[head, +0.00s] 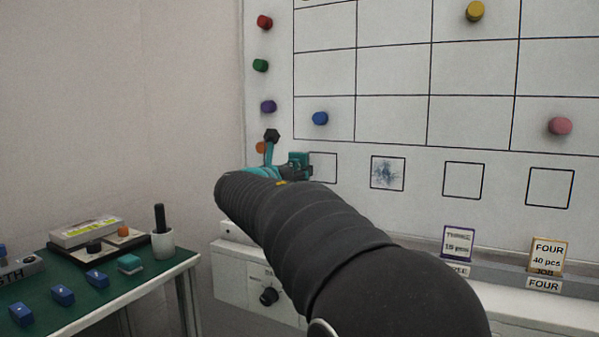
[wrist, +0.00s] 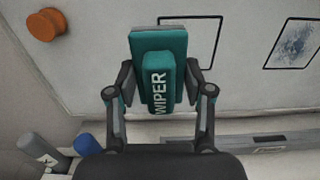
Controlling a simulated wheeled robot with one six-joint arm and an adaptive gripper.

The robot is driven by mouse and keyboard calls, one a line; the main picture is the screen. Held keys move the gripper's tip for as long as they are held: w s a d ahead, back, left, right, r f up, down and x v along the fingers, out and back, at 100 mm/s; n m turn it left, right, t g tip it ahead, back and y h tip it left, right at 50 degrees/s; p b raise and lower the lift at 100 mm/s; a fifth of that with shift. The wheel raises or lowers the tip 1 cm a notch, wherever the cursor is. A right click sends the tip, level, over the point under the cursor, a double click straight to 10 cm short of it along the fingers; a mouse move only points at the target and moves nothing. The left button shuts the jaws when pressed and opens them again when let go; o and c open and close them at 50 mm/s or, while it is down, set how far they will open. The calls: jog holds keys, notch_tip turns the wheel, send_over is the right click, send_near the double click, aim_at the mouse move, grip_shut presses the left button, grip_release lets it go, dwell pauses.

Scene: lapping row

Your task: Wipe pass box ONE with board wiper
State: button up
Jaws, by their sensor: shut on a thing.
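My gripper (head: 284,166) is shut on the teal board wiper (wrist: 158,70), marked WIPER, which also shows in the head view (head: 299,165). The wiper is up at the whiteboard, in front of the left part of the leftmost pass box (head: 324,168). The box's visible part looks bare; the rest is hidden behind the wiper, in the wrist view too (wrist: 207,38). I cannot tell whether the wiper touches the board. The second box (head: 387,174) holds a blue scribble, also seen in the wrist view (wrist: 294,44).
Two empty boxes (head: 463,181) follow to the right. Coloured magnets (head: 320,118) dot the board; an orange one (wrist: 46,24) is left of the wiper. A ledge (head: 500,275) with cards runs below. A green bench (head: 110,288) with small items stands at left.

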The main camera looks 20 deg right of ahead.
jog(key=shift+v, duration=0.85)
jog(key=shift+s+a, duration=0.1)
jog(key=shift+a, duration=0.05)
jog(key=shift+v, duration=1.3)
jog(key=shift+s, duration=0.1)
